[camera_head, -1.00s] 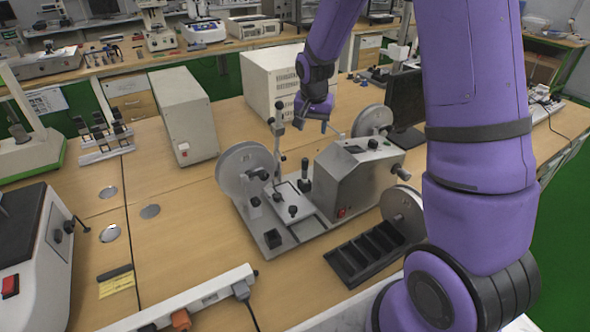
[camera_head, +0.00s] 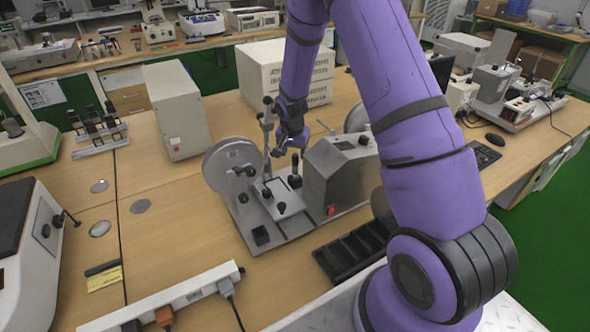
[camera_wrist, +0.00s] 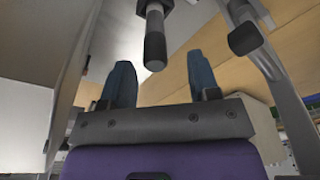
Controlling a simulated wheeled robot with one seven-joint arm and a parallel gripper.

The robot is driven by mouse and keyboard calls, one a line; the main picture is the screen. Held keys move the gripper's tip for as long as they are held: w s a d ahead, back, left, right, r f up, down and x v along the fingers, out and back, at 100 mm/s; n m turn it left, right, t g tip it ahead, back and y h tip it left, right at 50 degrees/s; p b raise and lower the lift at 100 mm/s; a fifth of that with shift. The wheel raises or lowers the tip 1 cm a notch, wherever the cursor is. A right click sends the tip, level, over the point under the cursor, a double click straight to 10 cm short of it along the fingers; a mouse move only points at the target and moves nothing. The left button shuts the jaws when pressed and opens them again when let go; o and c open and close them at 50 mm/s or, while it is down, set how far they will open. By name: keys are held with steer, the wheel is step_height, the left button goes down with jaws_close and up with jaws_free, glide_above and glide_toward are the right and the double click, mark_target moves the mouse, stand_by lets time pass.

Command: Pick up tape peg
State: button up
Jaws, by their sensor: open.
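The tape machine (camera_head: 262,228) stands on the wooden bench with a reel at its left. I cannot tell for sure which part is the tape peg; a likely one is the black-handled peg (camera_head: 295,178), upright beside the machine's grey housing. In the wrist view, a black cylindrical peg (camera_wrist: 155,48) on a metal stem lies ahead of my fingertips, roughly between them. My gripper (camera_head: 290,148) is over the machine, close to the upright metal post (camera_head: 267,130). In the wrist view my gripper (camera_wrist: 160,80) has its two blue-grey fingers apart, with nothing held.
The metal post and the grey housing (camera_head: 340,172) crowd my gripper on both sides. Another black knob (camera_wrist: 245,38) on a metal arm is at right in the wrist view. A black compartment tray (camera_head: 350,252) and a white power strip (camera_head: 165,300) lie in front.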

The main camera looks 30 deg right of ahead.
mark_target(295, 162)
steer(key=shift+d+f, duration=0.15)
steer(key=shift+f, duration=1.15)
steer(key=shift+d+f, duration=0.15)
steer(key=shift+f, duration=1.15)
jaws_close()
steer(key=shift+r, duration=0.1)
step_height(295, 162, up, 28)
steer(key=shift+f, duration=11.85)
